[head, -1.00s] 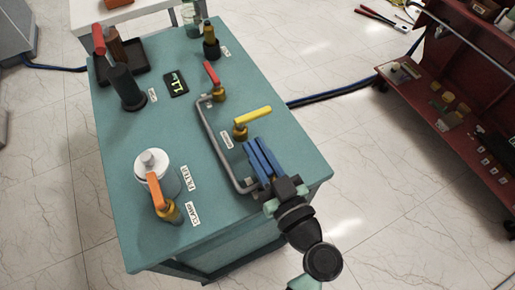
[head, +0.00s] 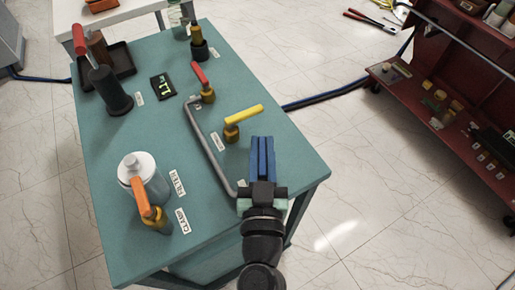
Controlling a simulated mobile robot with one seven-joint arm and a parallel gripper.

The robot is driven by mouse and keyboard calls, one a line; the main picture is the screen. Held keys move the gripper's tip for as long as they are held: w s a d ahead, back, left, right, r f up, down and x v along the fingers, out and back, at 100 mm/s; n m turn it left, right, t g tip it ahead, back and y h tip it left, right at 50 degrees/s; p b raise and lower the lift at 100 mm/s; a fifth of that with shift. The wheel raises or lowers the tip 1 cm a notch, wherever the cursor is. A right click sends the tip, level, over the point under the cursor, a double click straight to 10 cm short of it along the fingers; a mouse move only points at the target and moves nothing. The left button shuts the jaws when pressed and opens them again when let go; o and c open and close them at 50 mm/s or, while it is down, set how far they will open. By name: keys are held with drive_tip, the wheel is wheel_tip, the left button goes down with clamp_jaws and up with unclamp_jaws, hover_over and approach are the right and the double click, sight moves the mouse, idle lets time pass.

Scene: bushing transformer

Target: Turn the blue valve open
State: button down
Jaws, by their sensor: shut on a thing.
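My gripper (head: 262,151) is over the right part of the teal table, by the near end of the grey pipe (head: 209,150). It is shut on the blue valve's handle (head: 262,166). The blue handle and the gripper's long fingers lie close together, so their borders are hard to tell apart. They point toward the back of the table. The blue valve's base is hidden by the gripper. The yellow-handled valve (head: 243,114) stands just behind and to the left, apart from the gripper. The red-handled valve (head: 203,78) stands farther back along the pipe.
A white filter canister (head: 146,178) and an orange-handled clamp valve (head: 145,202) stand at the table's near left. A black digital display (head: 163,88) and a dark tray (head: 122,64) are at the back left. A red shelf cart (head: 450,100) stands on the floor at right.

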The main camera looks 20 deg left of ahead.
drive_tip(key=shift+w+d+m+t+h+p, duration=0.1)
drive_tip(key=shift+d+m+t+h+p, duration=0.1)
drive_tip(key=shift+m+h, duration=0.3)
drive_tip(key=shift+d+m+t+h+p, duration=0.1)
drive_tip(key=shift+m+t+h+p, duration=0.15)
drive_tip(key=shift+h, duration=0.45)
drive_tip(key=c, duration=0.8)
unclamp_jaws()
drive_tip(key=shift+s+f+b, duration=0.15)
drive_tip(key=shift+s+b, duration=0.25)
drive_tip(key=shift+s, duration=0.05)
drive_tip(key=b+v, duration=0.4)
drive_tip(key=v, duration=0.6)
drive_tip(key=shift+s+d+b, duration=0.1)
drive_tip(key=shift+s+b, duration=0.15)
drive_tip(key=shift+b, duration=0.15)
drive_tip(key=shift+v, duration=0.8)
